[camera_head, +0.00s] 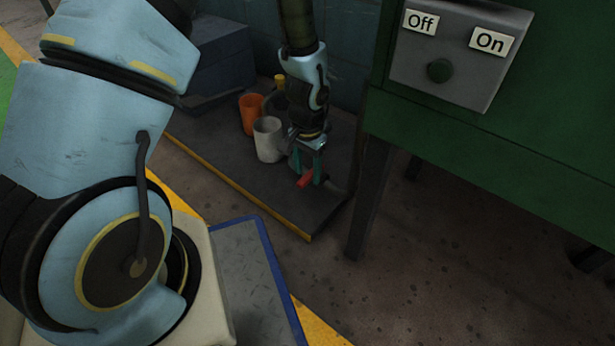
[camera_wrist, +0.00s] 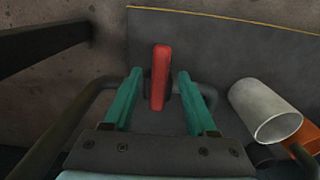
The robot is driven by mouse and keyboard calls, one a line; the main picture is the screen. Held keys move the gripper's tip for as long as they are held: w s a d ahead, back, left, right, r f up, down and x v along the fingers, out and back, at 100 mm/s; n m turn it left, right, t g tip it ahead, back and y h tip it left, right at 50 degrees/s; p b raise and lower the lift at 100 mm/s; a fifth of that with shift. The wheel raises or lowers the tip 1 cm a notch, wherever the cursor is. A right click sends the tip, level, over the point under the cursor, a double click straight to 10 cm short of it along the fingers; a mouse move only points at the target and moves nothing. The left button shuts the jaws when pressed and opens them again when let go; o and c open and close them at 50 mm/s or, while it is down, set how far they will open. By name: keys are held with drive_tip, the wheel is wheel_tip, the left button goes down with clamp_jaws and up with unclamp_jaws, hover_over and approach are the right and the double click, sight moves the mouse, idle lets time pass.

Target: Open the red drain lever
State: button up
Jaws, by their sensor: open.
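The red drain lever (camera_wrist: 160,78) stands between the two green fingers of my gripper (camera_wrist: 160,90) in the wrist view. Gaps show on both sides of the lever, so the fingers do not appear to touch it. In the head view the red lever (camera_head: 305,180) shows low by the fingertips of my gripper (camera_head: 308,172), above the dark platform. A dark pipe (camera_wrist: 75,125) curves beside the left finger in the wrist view.
A white cup (camera_head: 267,140) and an orange cup (camera_head: 251,114) stand left of my gripper on the dark platform (camera_head: 225,165) with a yellow edge. A green cabinet with an Off/On switch panel (camera_head: 455,60) and a dark leg (camera_head: 370,200) stands to the right.

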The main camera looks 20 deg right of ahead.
drive_tip(key=shift+f, duration=0.35)
drive_tip(key=shift+c, duration=0.3)
clamp_jaws()
idle(1.0)
